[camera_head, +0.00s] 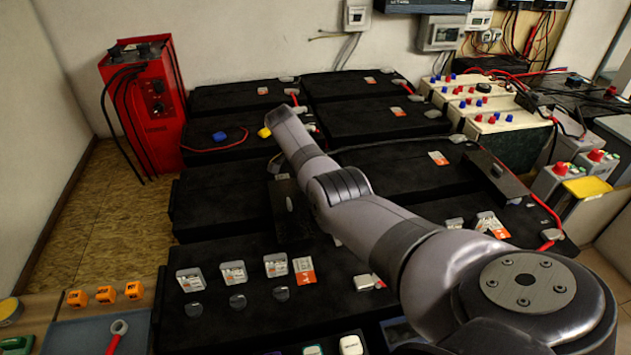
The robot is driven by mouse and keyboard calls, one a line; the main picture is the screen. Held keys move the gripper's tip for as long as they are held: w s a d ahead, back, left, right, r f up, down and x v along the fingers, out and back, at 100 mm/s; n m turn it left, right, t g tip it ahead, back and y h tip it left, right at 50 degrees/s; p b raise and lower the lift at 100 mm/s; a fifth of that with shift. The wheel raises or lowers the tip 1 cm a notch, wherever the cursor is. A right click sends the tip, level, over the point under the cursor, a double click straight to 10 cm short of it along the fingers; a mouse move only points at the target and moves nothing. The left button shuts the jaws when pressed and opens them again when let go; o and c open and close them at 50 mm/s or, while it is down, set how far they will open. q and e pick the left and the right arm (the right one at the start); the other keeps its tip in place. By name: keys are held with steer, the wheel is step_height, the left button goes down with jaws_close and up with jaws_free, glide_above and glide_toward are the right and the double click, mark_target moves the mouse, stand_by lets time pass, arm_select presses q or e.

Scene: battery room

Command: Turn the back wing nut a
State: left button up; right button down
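I cannot make out the back wing nut; it is too small to tell or hidden. Several black battery blocks (221,199) fill the middle of the camera_head view. Small grey terminal pieces show along their edges, such as one at the back (289,79). My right arm reaches in from the lower right, across the batteries, and its far end is above the back rows beside a small yellow piece (264,132). No fingers show at that end, and the arm covers part of the batteries. My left gripper is not in view.
A red cabinet (153,105) with black cables stands at the back left. A red-handled wrench (117,335) lies on a blue mat (75,338) at the front left. Bare floor (110,205) is at the left.

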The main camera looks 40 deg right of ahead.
stand_by(0.4)
steer(key=c, duration=1.7)
jaws_free()
steer(key=v, duration=1.2)
steer(key=shift+o, duration=0.5)
steer(key=shift+w, duration=0.1)
